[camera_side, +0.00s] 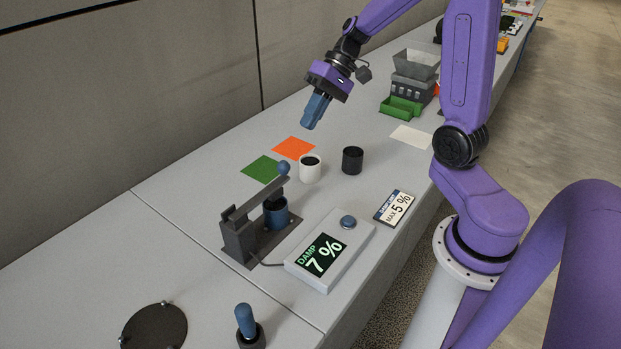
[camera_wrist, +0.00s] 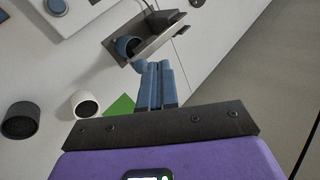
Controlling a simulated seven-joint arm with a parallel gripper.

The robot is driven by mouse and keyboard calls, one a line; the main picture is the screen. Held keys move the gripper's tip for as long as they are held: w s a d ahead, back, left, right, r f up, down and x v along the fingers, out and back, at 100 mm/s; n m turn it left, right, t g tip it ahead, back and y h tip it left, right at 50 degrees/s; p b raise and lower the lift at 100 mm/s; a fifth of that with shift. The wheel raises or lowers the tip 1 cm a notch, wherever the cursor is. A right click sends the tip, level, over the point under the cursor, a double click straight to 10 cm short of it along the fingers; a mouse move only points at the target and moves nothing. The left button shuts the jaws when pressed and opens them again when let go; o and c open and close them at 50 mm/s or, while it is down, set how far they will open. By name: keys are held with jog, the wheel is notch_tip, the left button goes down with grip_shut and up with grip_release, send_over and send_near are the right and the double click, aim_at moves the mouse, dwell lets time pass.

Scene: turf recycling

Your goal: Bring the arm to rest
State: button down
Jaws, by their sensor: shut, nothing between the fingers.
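My gripper (camera_side: 315,110) has blue fingers that are closed together with nothing between them. In the side view it hangs in the air above the bench, over the area of the orange and green squares, clear of everything. In the wrist view the shut fingers (camera_wrist: 158,85) point toward the grey press (camera_wrist: 150,38). My purple arm reaches in from the right. The display box (camera_side: 330,250) reads "DAMP 7 %", and a card (camera_side: 394,207) beside it reads "MAX 5 %".
The press (camera_side: 240,240) holds a blue cup (camera_side: 276,216). A white cup (camera_side: 310,169) and a black cup (camera_side: 352,160) stand near the orange square (camera_side: 294,148) and green square (camera_side: 262,169). A hopper unit (camera_side: 414,75) with a green tray (camera_side: 401,107) stands behind. A blue-handled tool (camera_side: 245,320) stands in front.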

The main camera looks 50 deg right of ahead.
jog(key=s+a+f+n+h, duration=0.1)
jog(key=s+a+n+h, duration=0.2)
jog(key=s+n, duration=0.4)
jog(key=s+a+f+n+g+h, duration=0.1)
jog(key=s+a+n+h, duration=0.3)
jog(key=s, duration=1.2)
jog(key=shift+a+f+n, duration=0.3)
jog(key=shift+a+n, duration=0.2)
jog(key=shift+n, duration=1.8)
